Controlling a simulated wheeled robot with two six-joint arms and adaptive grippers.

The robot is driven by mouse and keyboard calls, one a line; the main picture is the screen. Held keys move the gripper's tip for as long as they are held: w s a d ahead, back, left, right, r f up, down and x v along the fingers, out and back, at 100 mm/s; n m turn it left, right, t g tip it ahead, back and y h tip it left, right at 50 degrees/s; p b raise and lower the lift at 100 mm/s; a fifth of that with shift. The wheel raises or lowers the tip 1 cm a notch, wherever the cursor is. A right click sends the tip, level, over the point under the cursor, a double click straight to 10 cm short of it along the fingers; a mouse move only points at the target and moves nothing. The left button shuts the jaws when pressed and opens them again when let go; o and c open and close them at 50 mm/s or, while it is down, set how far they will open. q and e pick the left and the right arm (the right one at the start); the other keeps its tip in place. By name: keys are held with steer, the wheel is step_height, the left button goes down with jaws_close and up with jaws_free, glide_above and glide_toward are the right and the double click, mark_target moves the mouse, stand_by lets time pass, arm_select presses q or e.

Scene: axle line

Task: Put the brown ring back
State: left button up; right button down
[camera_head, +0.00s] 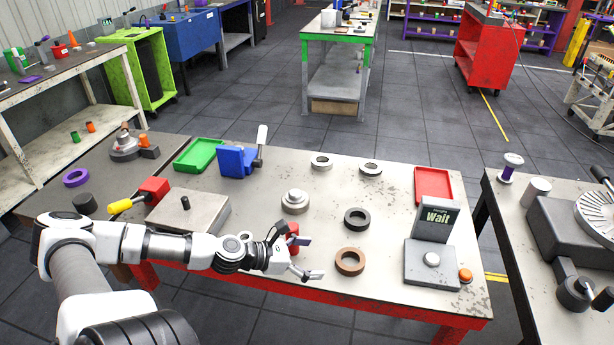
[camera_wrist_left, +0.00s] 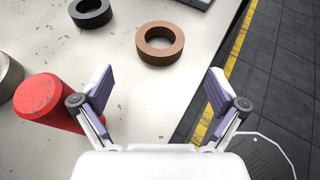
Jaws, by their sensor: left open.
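The brown ring (camera_head: 350,271) lies flat near the front edge of the table, right of the middle. In the left wrist view the brown ring (camera_wrist_left: 160,59) lies beyond the fingertips, roughly centred between them and apart from both. My left gripper (camera_head: 309,257) is open and empty, just left of the ring, and its spread fingers (camera_wrist_left: 160,85) show in the wrist view. A dark ring (camera_head: 357,226) lies just behind the brown one. A stepped metal piece (camera_head: 295,205) stands farther left. My right gripper is not in view.
A red cylinder (camera_wrist_left: 45,98) is close beside my left finger. Two pale rings (camera_head: 321,165), a green tray (camera_head: 199,155) and a red tray (camera_head: 434,187) lie at the back. The table's front edge is near.

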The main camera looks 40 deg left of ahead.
arm_select(q)
steer(key=shift+s+a+r+p, duration=0.15)
steer(key=shift+s+r+p, duration=0.2)
steer(key=shift+r+p, duration=0.2)
steer(key=shift+s+a+f, duration=0.1)
steer(key=shift+s+f, duration=0.15)
steer(key=m, duration=0.1)
steer(key=m+g, duration=0.1)
steer(key=shift+s+m, duration=0.25)
steer(key=shift+m, duration=0.05)
steer(key=m, duration=0.1)
steer(key=m+g, duration=0.1)
steer(key=shift+s+d+m+g+y, duration=0.2)
steer(key=shift+s+m+g+y, duration=0.05)
steer(key=shift+m+g+y, duration=0.05)
steer(key=s+d+f+m+g+y, duration=0.3)
steer(key=s+d+m, duration=0.4)
steer(key=m, duration=0.5)
steer(key=s+d+f+m+g+y, duration=0.2)
steer(key=s+d+f+m+g, duration=0.4)
steer(key=s+m, duration=0.4)
steer(key=d+m, duration=0.1)
steer(key=m, duration=0.1)
steer(key=shift+f+m+y, duration=0.4)
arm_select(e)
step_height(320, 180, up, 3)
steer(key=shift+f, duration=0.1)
